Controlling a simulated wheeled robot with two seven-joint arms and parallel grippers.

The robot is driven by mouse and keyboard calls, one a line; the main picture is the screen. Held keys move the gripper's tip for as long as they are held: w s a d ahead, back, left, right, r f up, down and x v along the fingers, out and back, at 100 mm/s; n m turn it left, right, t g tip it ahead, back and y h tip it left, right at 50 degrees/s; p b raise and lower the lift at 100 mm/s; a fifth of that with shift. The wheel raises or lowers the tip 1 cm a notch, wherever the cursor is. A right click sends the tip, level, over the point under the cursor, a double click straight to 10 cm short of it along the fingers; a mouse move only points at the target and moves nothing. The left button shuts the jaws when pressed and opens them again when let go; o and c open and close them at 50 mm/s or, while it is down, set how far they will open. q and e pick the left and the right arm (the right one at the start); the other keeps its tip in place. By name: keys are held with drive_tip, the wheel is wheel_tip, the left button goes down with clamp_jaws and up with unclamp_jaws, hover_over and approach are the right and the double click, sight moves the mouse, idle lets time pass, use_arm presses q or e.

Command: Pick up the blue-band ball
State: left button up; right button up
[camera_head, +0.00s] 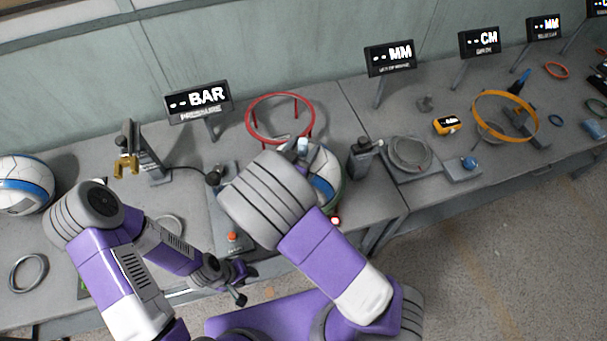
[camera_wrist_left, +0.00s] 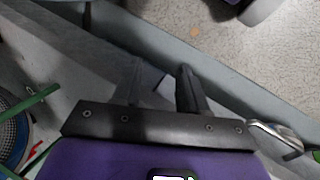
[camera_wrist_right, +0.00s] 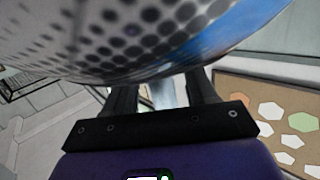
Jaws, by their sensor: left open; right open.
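A white ball with a blue band (camera_head: 324,188) sits at the middle of the bench in the head view, partly hidden by my right arm. A dotted white and blue ball fills the top of the right wrist view (camera_wrist_right: 150,35). My right gripper (camera_wrist_right: 163,92) is open with its fingertips close to this ball; I cannot tell whether they touch it. Another white ball with a blue band (camera_head: 24,186) rests at the far left. My left gripper (camera_head: 246,285) is open and empty by the bench's front edge.
A red hoop (camera_head: 280,119) stands behind the middle ball. A dark pump-like device (camera_head: 362,160) is to its right. A yellow-jawed gauge (camera_head: 127,166), a metal ring (camera_head: 28,273) and a red button (camera_head: 232,237) are on the left bench. An orange hoop (camera_head: 505,115) stands right.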

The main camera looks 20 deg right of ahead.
clamp_jaws()
idle(1.3)
